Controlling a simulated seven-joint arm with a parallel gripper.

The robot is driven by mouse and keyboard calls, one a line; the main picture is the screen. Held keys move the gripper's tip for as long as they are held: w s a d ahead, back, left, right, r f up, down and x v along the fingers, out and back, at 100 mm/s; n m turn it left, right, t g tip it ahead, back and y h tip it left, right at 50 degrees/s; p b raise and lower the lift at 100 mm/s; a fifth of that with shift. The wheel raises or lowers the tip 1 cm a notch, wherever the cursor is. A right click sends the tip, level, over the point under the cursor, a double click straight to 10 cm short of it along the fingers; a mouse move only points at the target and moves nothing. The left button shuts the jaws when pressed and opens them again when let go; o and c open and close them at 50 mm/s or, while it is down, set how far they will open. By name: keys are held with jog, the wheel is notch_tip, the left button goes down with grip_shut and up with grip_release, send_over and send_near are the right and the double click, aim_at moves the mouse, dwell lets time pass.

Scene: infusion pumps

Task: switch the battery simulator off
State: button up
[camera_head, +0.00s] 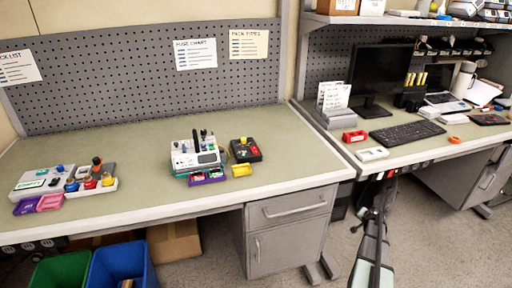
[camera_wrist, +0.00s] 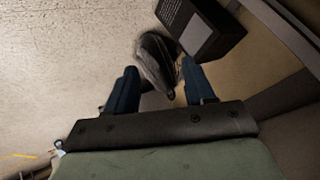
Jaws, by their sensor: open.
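Three units stand on the left bench, and I cannot tell by label which is the battery simulator. In the head view, a light grey unit (camera_head: 45,181) with a green label and blue knob stands at the left. A white unit (camera_head: 194,154) with knobs and an upright black part stands in the middle. A black box (camera_head: 245,150) with a yellow knob and red part stands just right of it. Switch positions are too small to read. My gripper (camera_wrist: 160,72) is open and empty, pointing down over the floor, away from all three units.
Coloured trays (camera_head: 206,178) lie before the white unit. A tray of coloured caps (camera_head: 91,187) adjoins the left unit. The bench between is clear. Blue (camera_head: 121,265) and green (camera_head: 62,270) bins stand below. The wrist view shows a dark box (camera_wrist: 200,25) and shoe-like object (camera_wrist: 157,60).

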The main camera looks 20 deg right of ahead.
jog(key=s+d+r+m+t+h, duration=0.1)
jog(key=s+d+r+m+h, duration=0.15)
jog(key=d+r, duration=0.95)
jog(key=s+d+r+m+t+h, duration=0.1)
jog(key=s+d+r, duration=0.3)
jog(key=d+r, duration=0.8)
notch_tip(320, 180, up, 18)
jog(key=w+d+n+t, duration=0.1)
jog(key=d+n+t, duration=0.1)
jog(key=w+a+r+n+y, duration=0.2)
jog(key=w+a, duration=0.4)
jog(key=a, duration=0.2)
jog(key=w+a+r+n+y, duration=0.2)
jog(key=w+a, duration=0.4)
jog(key=a, duration=0.2)
notch_tip(320, 180, up, 3)
jog(key=n+g+y, duration=0.3)
jog(key=n+g, duration=0.4)
jog(key=n, duration=0.4)
send_over(255, 150)
jog(key=s, duration=0.6)
jog(key=x, duration=1.3)
jog(key=shift+w+a, duration=0.1)
